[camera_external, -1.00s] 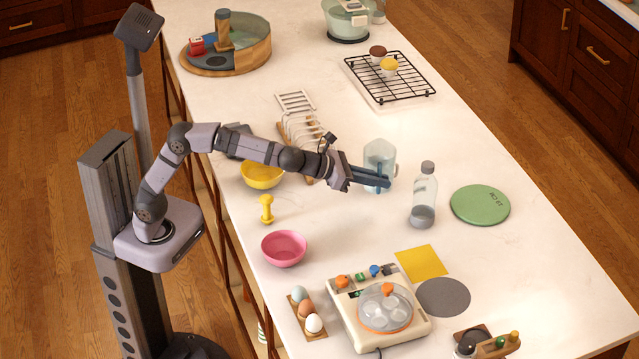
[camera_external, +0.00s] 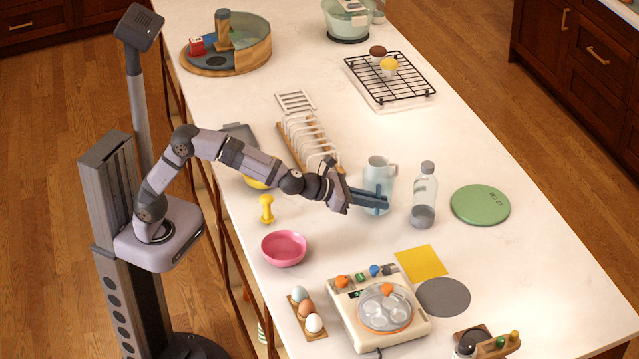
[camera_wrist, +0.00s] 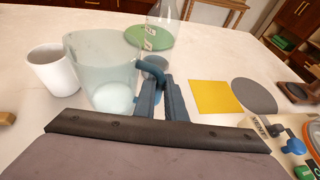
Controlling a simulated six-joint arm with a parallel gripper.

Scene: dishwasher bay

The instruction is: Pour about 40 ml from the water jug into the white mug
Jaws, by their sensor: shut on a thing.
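The water jug is a clear, pale blue vessel (camera_external: 374,187); it fills the left middle of the wrist view (camera_wrist: 98,65). My gripper (camera_external: 384,204) is shut on the jug's handle, with the fingers at the handle in the wrist view (camera_wrist: 160,85). The jug looks about upright; the fingers cover part of it in the external view, and its height above the counter is hard to tell. The white mug (camera_external: 380,167) stands upright just behind the jug, and left of it in the wrist view (camera_wrist: 50,72). The water level and the mug's inside are unclear.
A clear bottle (camera_external: 425,190) stands close right of the jug. A green disc (camera_external: 480,205) lies beyond it. A pink bowl (camera_external: 284,248), an egg cooker (camera_external: 379,315) and a yellow square (camera_external: 421,263) are nearer the camera. A white toast rack (camera_external: 308,145) stands behind my forearm.

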